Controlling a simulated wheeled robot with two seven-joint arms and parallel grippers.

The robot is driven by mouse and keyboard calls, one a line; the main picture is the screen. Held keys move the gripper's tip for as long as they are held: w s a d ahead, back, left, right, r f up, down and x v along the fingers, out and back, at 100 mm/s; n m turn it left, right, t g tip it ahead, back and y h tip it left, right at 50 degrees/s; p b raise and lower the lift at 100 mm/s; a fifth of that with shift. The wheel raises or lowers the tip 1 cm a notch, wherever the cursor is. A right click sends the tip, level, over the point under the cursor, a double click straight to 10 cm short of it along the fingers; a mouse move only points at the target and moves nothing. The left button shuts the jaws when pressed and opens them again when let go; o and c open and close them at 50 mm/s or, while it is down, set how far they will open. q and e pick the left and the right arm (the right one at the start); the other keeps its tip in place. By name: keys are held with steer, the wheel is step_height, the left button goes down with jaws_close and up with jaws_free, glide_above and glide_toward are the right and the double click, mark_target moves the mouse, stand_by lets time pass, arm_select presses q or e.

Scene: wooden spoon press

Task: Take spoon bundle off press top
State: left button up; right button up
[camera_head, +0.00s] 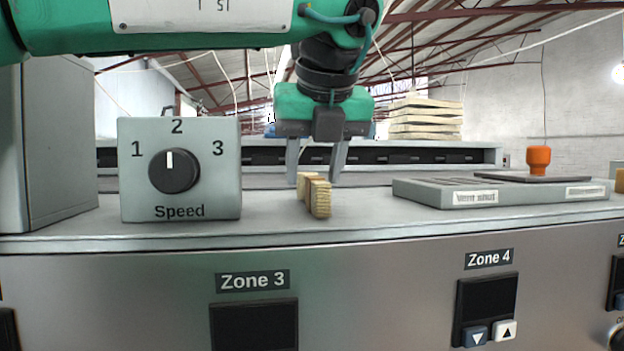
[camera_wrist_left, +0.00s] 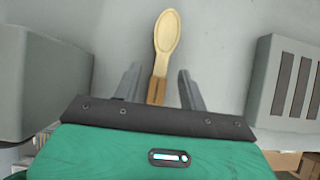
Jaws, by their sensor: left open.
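The spoon bundle (camera_head: 320,199) lies on the grey press top (camera_head: 270,226), with its stacked light-wood ends facing me in the head view. In the left wrist view the bundle (camera_wrist_left: 166,42) shows a pale spoon bowl at the far end and a brown band or darker part nearer the gripper. My left gripper (camera_head: 314,180) points down over the bundle, its fingers apart on either side. In the left wrist view the open fingers (camera_wrist_left: 159,82) flank the bundle's near part with gaps on both sides. My right gripper is not in view.
A speed dial box (camera_head: 222,195) stands left of the bundle. A slotted vent plate (camera_head: 430,196) lies to the right, with an orange knob (camera_head: 539,160) behind. A tall grey housing (camera_head: 60,150) is at far left. Stacked pale boards (camera_head: 425,120) stand behind. Bare top lies around the bundle.

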arm_select(q)
steer(key=shift+x, duration=1.2)
steer(key=shift+r, duration=0.1)
steer(key=c, duration=0.3)
jaws_close()
steer(key=shift+r+p, duration=0.1)
steer(key=shift+p, duration=0.2)
